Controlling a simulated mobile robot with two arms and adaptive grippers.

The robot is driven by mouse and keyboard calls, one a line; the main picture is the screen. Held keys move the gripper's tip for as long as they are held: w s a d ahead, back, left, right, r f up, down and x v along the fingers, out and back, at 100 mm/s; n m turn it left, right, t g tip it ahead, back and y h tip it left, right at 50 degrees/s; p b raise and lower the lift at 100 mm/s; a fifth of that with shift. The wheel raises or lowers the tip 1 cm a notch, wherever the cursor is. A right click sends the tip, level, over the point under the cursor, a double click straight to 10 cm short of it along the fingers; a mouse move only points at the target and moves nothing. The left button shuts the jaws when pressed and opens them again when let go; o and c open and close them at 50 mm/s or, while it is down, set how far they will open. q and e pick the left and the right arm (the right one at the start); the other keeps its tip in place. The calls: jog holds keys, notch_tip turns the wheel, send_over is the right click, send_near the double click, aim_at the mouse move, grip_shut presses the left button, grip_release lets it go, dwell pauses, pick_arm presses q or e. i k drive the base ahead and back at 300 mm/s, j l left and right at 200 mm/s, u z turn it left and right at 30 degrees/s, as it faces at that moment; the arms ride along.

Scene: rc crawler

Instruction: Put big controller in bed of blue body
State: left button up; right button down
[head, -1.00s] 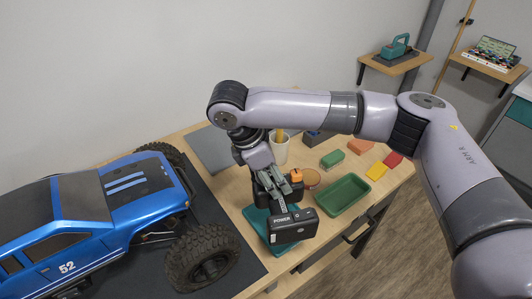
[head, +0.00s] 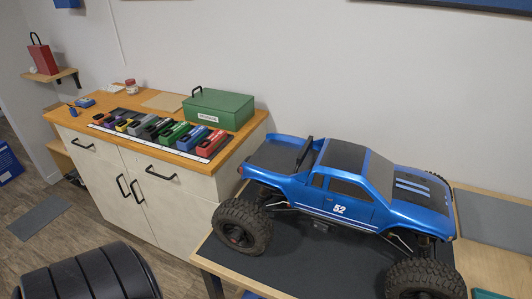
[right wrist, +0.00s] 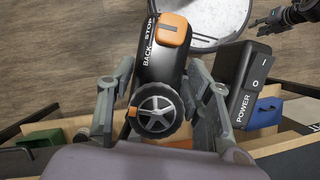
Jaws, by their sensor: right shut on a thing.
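The blue truck body (head: 345,195), marked 52, stands on a dark mat on the table at the right of the head view. Its open bed (head: 272,156) is at its left end and looks empty. In the right wrist view my right gripper (right wrist: 162,78) is shut on the big black controller (right wrist: 158,62). The controller has an orange top part, a grey spoked wheel and a BACK/STOP label; a black block marked POWER (right wrist: 243,85) shows beside the right finger. What looks like my left gripper (right wrist: 268,22) shows at the upper right; its jaw state is unclear. Neither gripper is in the head view.
A wooden cabinet (head: 150,172) left of the truck holds a green box (head: 218,108) and a row of coloured items. Wall space and a gap of floor lie around the cabinet. In the right wrist view, a blue item (right wrist: 262,112) and a green one (right wrist: 40,134) lie below the gripper.

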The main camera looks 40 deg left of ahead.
aim_at(278, 157)
jog(key=k+j, duration=0.1)
jog(key=j, duration=0.3)
jog(key=k+j, duration=0.15)
jog(key=j, duration=0.25)
jog(key=k+j, duration=0.1)
jog(key=j, duration=0.3)
jog(key=k+j, duration=0.1)
jog(key=j, duration=0.3)
jog(key=k+j, duration=0.1)
jog(key=j, duration=0.3)
jog(key=k+j, duration=0.15)
jog(key=j, duration=0.25)
